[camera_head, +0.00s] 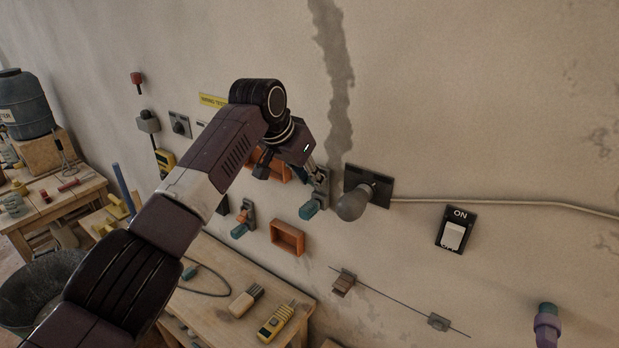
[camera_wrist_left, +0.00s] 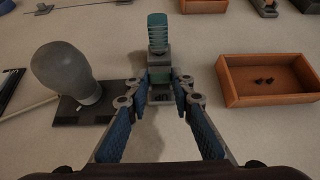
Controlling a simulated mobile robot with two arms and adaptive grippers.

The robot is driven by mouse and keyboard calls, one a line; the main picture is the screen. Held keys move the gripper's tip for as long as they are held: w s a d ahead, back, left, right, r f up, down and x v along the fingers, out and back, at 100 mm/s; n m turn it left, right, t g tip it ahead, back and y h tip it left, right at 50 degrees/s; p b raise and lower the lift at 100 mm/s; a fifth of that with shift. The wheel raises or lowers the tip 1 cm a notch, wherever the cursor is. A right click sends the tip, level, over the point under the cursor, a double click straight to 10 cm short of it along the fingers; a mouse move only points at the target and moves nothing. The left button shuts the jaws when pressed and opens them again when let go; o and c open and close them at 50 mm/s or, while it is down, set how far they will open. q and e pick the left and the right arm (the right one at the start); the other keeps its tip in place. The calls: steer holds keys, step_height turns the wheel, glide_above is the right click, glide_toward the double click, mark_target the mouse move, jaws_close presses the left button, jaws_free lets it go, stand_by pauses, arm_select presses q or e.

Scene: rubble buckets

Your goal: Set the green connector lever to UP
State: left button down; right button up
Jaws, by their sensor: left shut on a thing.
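The green connector (camera_head: 309,209) is mounted on the wall left of the grey bulb, its ribbed teal plug pointing down in the head view. In the left wrist view the teal plug (camera_wrist_left: 157,32) stands out beyond a grey body at top centre. My left gripper (camera_head: 316,178) reaches it from the upper left. My right gripper is not in view.
A grey bulb (camera_head: 352,204) on a dark plate sits close right of the connector. An orange box (camera_head: 287,238) hangs below left. An ON/OFF switch (camera_head: 454,232) is farther right. Another teal-ended connector (camera_head: 243,220) is to the left. A workbench (camera_head: 215,309) stands below.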

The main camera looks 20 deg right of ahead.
arm_select(q)
steer(key=c, duration=1.7)
jaws_free()
steer(key=v, duration=1.1)
steer(key=shift+s+a+r, duration=0.15)
steer(key=shift+r, duration=0.25)
